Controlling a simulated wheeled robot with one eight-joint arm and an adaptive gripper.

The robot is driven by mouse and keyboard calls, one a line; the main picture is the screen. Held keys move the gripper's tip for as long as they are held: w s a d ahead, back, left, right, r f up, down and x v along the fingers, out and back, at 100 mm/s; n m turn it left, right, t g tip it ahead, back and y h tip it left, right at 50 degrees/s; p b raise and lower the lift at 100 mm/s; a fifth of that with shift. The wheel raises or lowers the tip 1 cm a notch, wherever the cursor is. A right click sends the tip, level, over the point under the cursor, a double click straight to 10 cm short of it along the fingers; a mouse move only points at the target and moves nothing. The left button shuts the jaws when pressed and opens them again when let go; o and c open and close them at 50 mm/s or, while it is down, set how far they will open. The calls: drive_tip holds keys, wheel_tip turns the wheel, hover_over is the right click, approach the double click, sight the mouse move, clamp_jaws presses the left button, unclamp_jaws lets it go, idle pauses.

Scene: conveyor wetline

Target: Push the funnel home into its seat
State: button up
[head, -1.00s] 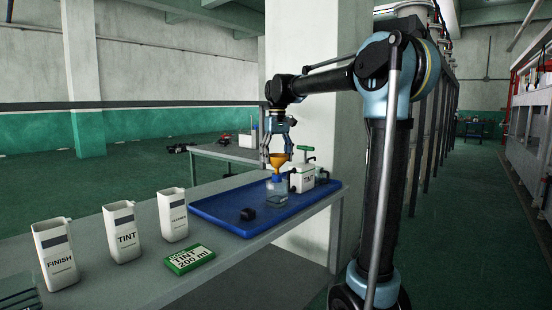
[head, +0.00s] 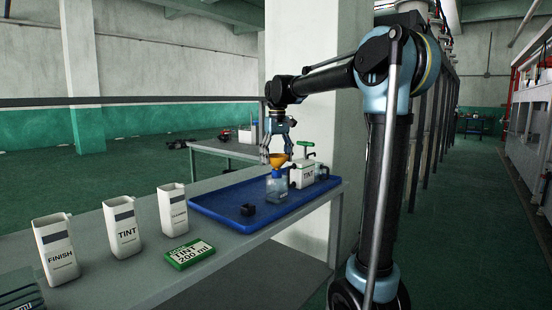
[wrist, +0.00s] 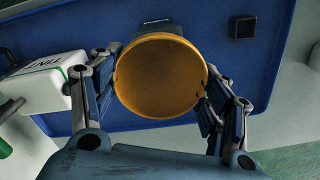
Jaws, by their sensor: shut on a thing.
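The orange funnel (head: 278,160) stands upright at the mouth of a clear bottle (head: 276,188) with a blue neck. My gripper (head: 278,157) is above the bottle, shut on the funnel from both sides. In the wrist view my gripper (wrist: 160,95) has its fingers at the left and right of the round funnel rim (wrist: 162,75). The funnel hides the bottle mouth there, so I cannot tell how deep its stem sits. The bottle stands on the blue tray (head: 222,204).
A white TINT container (head: 303,177) with a green handle stands right behind the bottle. A small dark block (head: 248,210) lies on the tray. FINISH (head: 57,250), TINT (head: 124,230) and CLEANER (head: 173,210) jugs and a green card (head: 189,254) are on the table at left.

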drive_tip(key=shift+f, duration=0.3)
drive_tip(key=o, duration=1.4)
drive_tip(key=shift+r, duration=0.15)
wheel_tip(320, 180, up, 12)
drive_tip(key=shift+w+f, duration=0.1)
drive_tip(key=shift+f, duration=0.1)
drive_tip(key=shift+d, duration=0.1)
drive_tip(key=s+d+f+m+t, duration=0.1)
drive_tip(key=s+d+f+m, duration=0.1)
drive_tip(key=s+d+f, duration=0.9)
drive_tip(key=s+d+f+m+t, duration=0.1)
drive_tip(key=s+d+f+m, duration=0.1)
drive_tip(key=s+d+f, duration=0.8)
drive_tip(key=shift+m, duration=0.9)
drive_tip(key=s+f, duration=0.3)
drive_tip(key=f, duration=0.3)
drive_tip(key=s+f, duration=0.4)
drive_tip(key=f, duration=0.2)
drive_tip(key=s+f, duration=0.4)
drive_tip(key=f, duration=0.2)
